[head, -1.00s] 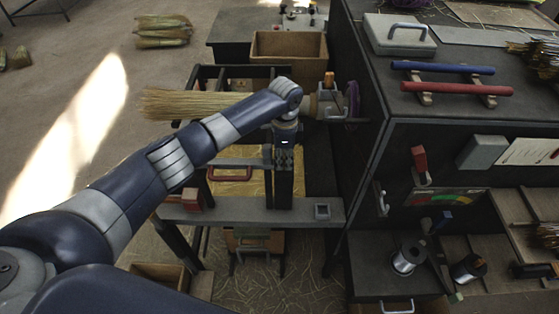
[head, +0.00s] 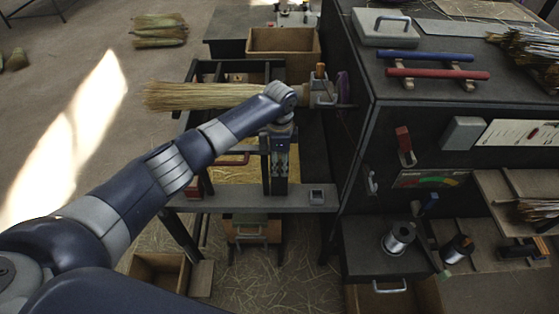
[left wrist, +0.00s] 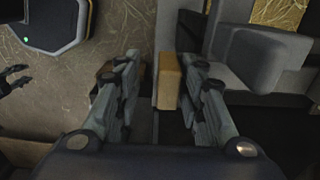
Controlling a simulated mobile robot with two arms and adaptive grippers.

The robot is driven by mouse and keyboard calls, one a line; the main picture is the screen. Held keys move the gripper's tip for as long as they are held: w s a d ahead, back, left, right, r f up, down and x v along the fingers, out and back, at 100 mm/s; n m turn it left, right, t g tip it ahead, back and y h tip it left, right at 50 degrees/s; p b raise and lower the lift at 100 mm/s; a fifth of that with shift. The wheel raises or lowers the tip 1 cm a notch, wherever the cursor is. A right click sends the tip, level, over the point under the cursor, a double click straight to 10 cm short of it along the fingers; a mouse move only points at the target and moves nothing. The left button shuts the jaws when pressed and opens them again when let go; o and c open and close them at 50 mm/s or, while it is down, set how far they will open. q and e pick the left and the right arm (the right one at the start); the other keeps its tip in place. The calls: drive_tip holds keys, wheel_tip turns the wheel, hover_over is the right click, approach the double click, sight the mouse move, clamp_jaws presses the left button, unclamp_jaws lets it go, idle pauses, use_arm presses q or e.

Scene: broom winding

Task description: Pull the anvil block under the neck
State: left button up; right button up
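The straw broom (head: 200,95) lies level, its bristles to the left and its neck (head: 312,95) toward the dark cabinet, partly behind my left wrist. My left gripper (head: 279,172) points down in front of the neck, over the front rail of the frame. In the left wrist view its two fingers (left wrist: 160,92) stand apart. A yellow-tan wooden block (left wrist: 168,78) lies between them, close to the right finger. I cannot tell whether it touches, or whether it is the anvil block.
The frame's grey front rail (head: 245,201) runs below the gripper. A red handle (head: 232,160) is left of it. The dark cabinet (head: 385,130) closes off the right side. An open wooden box (head: 283,45) stands behind the broom. Wire spools (head: 398,237) sit at the lower right.

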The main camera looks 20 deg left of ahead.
use_arm(q)
drive_tip(key=shift+w+a+r, duration=0.1)
wheel_tip(320, 180, up, 12)
use_arm(e)
drive_tip(key=shift+s+d, duration=0.3)
drive_tip(key=shift+d, duration=0.15)
idle(0.3)
